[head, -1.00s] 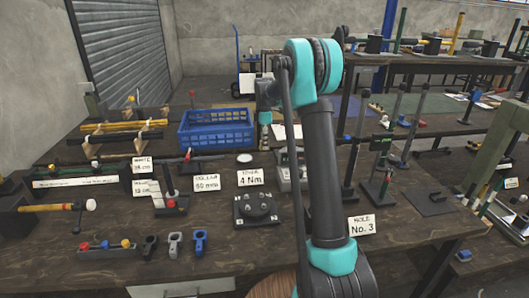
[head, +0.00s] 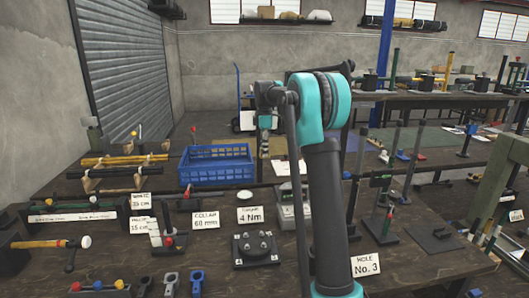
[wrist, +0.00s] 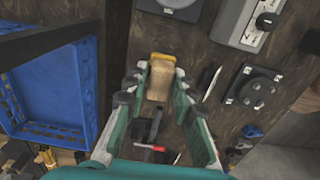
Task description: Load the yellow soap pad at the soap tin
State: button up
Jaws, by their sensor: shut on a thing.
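My gripper (wrist: 161,74) has its green fingers closed on a block with a yellow end and a tan, worn face, the yellow soap pad (wrist: 158,82). In the head view my gripper (head: 264,143) hangs at the arm's end, small and partly unclear, right of the crate. I cannot pick out the soap tin for certain. A grey object (wrist: 178,5) is cut off at the wrist view's top edge, and a small white round thing (head: 244,195) lies near the 4 Nm card.
The blue crate (head: 215,177) stands left of my gripper. A black plate with knobs (head: 256,248), the grey device (wrist: 243,18) and label cards such as 4 Nm (head: 250,215) crowd the bench. Upright posts (head: 390,160) stand to the right.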

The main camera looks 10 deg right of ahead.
jog(key=o, duration=0.3)
jog(key=shift+c, duration=1.4)
send_near(245, 194)
jog(key=shift+f, duration=2.65)
jog(key=shift+f, duration=0.5)
jog(key=shift+r, duration=0.1)
notch_tip(245, 194, up, 7)
